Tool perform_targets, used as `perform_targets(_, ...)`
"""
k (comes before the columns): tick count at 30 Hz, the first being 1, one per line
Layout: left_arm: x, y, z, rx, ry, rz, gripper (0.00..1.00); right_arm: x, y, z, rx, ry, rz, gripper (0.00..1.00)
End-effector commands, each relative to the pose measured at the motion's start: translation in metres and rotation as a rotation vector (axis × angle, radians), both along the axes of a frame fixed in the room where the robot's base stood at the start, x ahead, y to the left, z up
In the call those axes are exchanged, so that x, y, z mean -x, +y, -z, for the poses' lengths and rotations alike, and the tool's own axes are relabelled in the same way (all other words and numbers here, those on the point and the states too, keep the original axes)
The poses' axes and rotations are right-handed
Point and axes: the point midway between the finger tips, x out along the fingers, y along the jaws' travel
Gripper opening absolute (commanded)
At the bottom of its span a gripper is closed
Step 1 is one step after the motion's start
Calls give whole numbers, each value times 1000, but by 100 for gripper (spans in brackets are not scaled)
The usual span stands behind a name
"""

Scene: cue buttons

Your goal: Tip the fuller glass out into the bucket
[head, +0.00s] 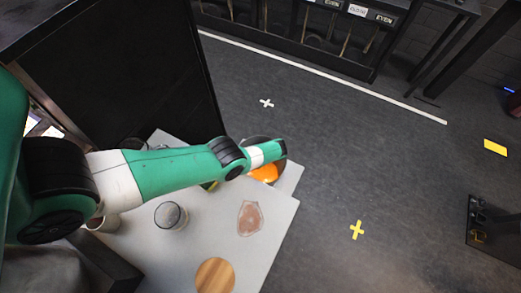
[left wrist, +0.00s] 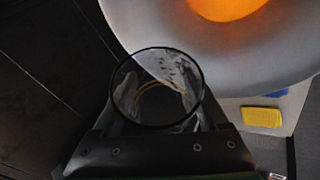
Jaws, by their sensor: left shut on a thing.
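A clear glass (left wrist: 158,90) is held in my left gripper (left wrist: 160,122); its round rim faces the left wrist camera. I see faint rings and streaks inside it, but cannot make out any contents. Beyond it is the wide grey bucket (left wrist: 268,62), with a bright orange area inside. In the head view the bucket's orange inside (head: 264,173) shows just below my left wrist, which hides the gripper and held glass. Another clear glass (head: 171,215) stands on the table; its fill level is unclear. My right gripper is out of view.
A dark panel (head: 120,75) stands behind my arm.

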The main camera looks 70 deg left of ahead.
Motion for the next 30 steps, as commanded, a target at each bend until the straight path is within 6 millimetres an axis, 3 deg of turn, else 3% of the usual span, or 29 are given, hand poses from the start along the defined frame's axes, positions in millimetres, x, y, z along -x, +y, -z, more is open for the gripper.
perform_targets(1, 2, -1, -11, -3, -18, 0, 7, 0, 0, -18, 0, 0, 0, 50)
perform_targets(11, 17, -4, -18, -34, -160, -1, 7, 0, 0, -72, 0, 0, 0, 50)
perform_targets(14, 16, -4, -8, -61, -289, -1, 7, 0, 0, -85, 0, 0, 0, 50)
perform_targets(30, 8, -2, -79, -109, -505, -1, 7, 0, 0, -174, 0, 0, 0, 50)
